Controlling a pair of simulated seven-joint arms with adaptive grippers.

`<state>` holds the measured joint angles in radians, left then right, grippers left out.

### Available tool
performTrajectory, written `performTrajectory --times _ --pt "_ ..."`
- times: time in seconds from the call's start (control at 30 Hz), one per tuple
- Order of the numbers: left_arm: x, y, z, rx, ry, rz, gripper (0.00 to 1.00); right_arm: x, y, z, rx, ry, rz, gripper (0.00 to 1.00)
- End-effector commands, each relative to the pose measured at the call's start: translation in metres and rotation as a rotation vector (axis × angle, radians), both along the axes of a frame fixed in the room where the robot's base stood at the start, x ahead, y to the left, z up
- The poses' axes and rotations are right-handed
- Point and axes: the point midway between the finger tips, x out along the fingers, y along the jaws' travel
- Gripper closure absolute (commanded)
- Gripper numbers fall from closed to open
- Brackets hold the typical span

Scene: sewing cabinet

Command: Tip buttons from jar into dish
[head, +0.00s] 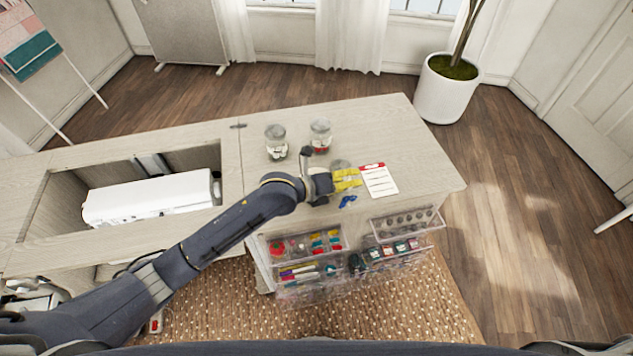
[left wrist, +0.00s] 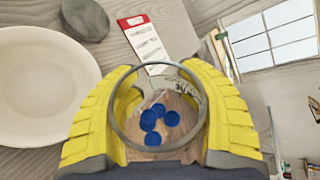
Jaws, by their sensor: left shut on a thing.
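My left gripper (head: 346,179) has yellow fingers and is shut on a clear glass jar (head: 341,165) above the cabinet top. In the left wrist view, the fingers (left wrist: 160,120) press both sides of the round jar (left wrist: 116,108). Several blue buttons (left wrist: 160,118) show through the glass. The blue buttons (head: 348,201) also show just below the fingers in the head view; the jar's outline there is unclear. A pale round dish (left wrist: 40,85) lies left of the fingers in the left wrist view, apart from the jar. I cannot make out the dish in the head view. My right gripper is not in view.
Two other glass jars (head: 276,142) (head: 320,135) with buttons stand behind my wrist. A red-and-white card (head: 379,180) lies right of the gripper. A grey stone-like object (left wrist: 85,18) is near the dish. Clear drawers (head: 305,243) stick out in front; a white machine (head: 150,198) sits left.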

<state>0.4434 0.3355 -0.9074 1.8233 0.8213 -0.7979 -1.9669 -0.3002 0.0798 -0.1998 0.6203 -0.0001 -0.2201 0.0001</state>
Motion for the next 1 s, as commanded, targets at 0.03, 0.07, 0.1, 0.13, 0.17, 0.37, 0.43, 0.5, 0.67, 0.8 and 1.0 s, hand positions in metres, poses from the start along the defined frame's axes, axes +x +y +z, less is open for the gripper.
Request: performTrajectory --times 0.03,0.07,0.1,0.13,0.17,0.37,0.43,0.5,0.67,0.8,1.0 --pt "-0.0002 -0.0004 0.0002 -0.006 0.005 0.000 0.94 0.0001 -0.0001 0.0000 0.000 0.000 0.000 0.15" --pt "-0.0003 -0.0005 0.0000 -0.009 0.009 0.000 0.94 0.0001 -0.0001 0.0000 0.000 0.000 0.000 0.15" --pt "-0.0007 -0.0006 -0.0002 -0.013 0.013 0.000 0.94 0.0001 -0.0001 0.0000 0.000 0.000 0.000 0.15" --pt "-0.0006 -0.0006 -0.0003 -0.015 0.015 0.000 0.94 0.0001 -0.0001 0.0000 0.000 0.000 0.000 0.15" --pt "-0.0008 -0.0007 -0.0004 -0.018 0.018 0.000 0.94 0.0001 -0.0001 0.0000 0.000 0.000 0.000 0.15" --pt "-0.0004 -0.0006 -0.0010 -0.036 0.038 0.001 0.94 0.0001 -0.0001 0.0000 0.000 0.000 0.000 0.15" --pt "-0.0003 -0.0006 -0.0014 -0.043 0.044 0.001 0.94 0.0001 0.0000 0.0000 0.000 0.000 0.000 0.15" --pt "-0.0005 -0.0008 -0.0017 -0.050 0.051 0.001 0.94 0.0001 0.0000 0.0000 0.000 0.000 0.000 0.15" --pt "-0.0006 -0.0011 -0.0022 -0.064 0.066 0.001 0.94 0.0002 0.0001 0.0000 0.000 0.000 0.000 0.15" --pt "-0.0008 -0.0014 -0.0025 -0.078 0.079 0.001 0.94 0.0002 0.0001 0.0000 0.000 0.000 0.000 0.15" --pt "-0.0014 -0.0017 -0.0032 -0.097 0.100 0.001 0.94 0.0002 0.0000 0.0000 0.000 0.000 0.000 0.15"
